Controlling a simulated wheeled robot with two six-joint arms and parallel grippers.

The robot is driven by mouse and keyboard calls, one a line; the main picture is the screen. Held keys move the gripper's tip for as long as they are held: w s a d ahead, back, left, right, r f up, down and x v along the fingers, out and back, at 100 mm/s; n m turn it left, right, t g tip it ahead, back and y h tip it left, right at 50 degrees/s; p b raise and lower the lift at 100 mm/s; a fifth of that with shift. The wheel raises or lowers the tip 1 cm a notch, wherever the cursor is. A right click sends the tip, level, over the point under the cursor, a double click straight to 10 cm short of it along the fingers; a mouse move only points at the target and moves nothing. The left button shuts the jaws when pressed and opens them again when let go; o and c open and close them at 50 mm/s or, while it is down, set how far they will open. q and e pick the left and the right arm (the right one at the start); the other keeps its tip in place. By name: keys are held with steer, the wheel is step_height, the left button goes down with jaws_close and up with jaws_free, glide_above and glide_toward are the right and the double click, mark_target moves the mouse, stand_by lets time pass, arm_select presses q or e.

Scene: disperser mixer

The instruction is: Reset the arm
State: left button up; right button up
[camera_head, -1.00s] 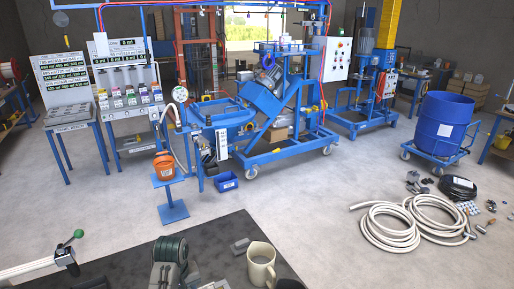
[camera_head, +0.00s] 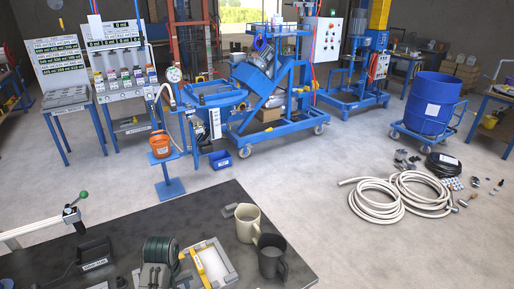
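Neither of my grippers shows in the head view, and no part of my arms can be made out. The blue disperser mixer frame (camera_head: 244,127) stands on wheels in the middle of the floor. Its tilted blue body (camera_head: 258,80) sits inside the frame. A blue tub (camera_head: 216,92) is at its left side. Nothing of mine is seen touching the machine.
A blue drum (camera_head: 432,103) and pale hoses (camera_head: 375,205) are right.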

arm_select(q)
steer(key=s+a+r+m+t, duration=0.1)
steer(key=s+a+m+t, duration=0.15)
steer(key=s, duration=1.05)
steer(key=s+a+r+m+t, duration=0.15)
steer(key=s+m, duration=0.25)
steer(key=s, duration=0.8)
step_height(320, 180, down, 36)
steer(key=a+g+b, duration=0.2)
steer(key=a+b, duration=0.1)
steer(key=b, duration=0.5)
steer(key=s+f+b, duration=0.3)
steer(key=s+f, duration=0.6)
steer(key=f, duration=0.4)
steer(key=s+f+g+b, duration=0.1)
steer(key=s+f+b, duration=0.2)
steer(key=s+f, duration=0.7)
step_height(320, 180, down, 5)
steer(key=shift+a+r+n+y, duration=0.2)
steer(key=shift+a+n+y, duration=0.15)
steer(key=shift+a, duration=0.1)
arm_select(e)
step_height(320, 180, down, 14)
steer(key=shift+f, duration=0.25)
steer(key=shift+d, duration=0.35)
